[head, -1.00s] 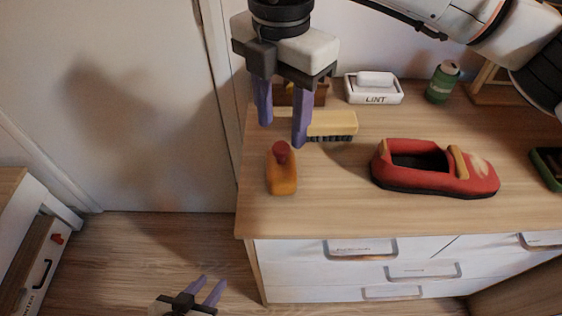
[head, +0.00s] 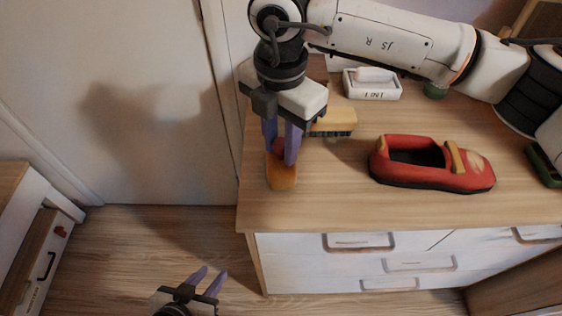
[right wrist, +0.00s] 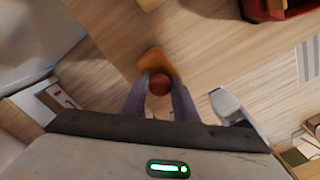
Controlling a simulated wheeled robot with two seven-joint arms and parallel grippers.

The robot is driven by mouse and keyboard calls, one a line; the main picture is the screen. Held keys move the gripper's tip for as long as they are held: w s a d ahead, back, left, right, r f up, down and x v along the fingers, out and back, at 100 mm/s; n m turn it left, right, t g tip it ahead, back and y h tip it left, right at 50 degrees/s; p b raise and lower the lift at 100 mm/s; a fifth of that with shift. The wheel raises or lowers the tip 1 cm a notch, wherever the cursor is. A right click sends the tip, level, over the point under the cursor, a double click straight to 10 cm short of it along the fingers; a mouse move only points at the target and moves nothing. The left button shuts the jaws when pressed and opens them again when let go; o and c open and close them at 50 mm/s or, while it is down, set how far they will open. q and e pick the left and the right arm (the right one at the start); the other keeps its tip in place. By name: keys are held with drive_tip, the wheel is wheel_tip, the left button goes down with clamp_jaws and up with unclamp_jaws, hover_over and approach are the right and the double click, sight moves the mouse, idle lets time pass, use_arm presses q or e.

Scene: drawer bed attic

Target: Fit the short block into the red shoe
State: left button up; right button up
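The short block (head: 282,178) is orange with a red knob (right wrist: 159,84). It stands on the dresser top near its left edge. My right gripper (head: 280,155) points down over it, its purple fingers on either side of the knob. In the right wrist view the fingers lie close against both sides of the knob, so it looks shut on it. The block rests on the wood. The red shoe (head: 432,166) lies to the right, its dark opening toward the left and a tan strap across it. My left gripper (head: 210,278) is open and empty, low above the floor.
A brush (head: 335,118) lies behind the block. A white LINT tray (head: 372,86) and a green can (head: 435,90) stand at the back, the can partly behind my right arm. A dark green tray edge shows at the far right. The wood between block and shoe is clear.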

clamp_jaws()
